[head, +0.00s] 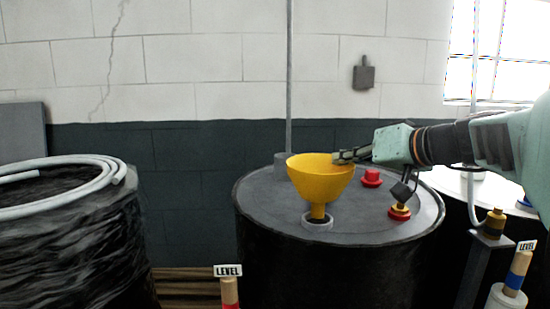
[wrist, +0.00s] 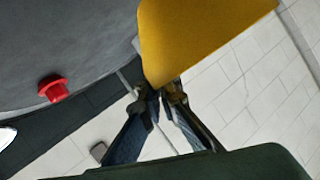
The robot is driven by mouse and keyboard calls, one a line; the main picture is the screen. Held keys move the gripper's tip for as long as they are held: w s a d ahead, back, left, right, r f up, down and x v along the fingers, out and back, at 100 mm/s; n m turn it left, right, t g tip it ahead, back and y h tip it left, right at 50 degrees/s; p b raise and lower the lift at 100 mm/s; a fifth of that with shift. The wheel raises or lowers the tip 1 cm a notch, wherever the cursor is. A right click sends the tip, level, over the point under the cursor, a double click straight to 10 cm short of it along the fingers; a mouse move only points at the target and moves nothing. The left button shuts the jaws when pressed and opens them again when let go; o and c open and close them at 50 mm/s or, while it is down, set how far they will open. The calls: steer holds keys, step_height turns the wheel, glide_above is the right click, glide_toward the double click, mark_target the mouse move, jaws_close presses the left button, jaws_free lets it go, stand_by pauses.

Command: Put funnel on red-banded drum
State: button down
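The yellow funnel (head: 320,180) stands upright over the middle black drum (head: 330,275), its spout at the pale ring of an opening in the grey lid. I cannot tell how deep the spout sits. A post marked LEVEL with a red band (head: 230,292) stands in front of this drum. My gripper (head: 347,157) reaches in from the right and is at the funnel's right rim. In the wrist view the fingertips (wrist: 162,90) pinch together at the edge of the funnel (wrist: 195,35), shut on its rim.
A red cap (head: 371,178) and a red-and-yellow fitting (head: 400,211) sit on the same lid. A thin grey pole (head: 289,80) rises behind it. A wrapped drum with a hose (head: 70,185) stands left. A blue-banded post (head: 518,268) stands right.

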steer(key=shift+f+b, duration=2.35)
steer(key=shift+b, duration=0.65)
steer(key=c, duration=2.1)
jaws_free()
steer(key=shift+o, duration=0.3)
steer(key=o, duration=0.5)
steer(key=shift+r, duration=0.1)
steer(key=shift+r+p, duration=2.3)
steer(key=shift+r, duration=1.65)
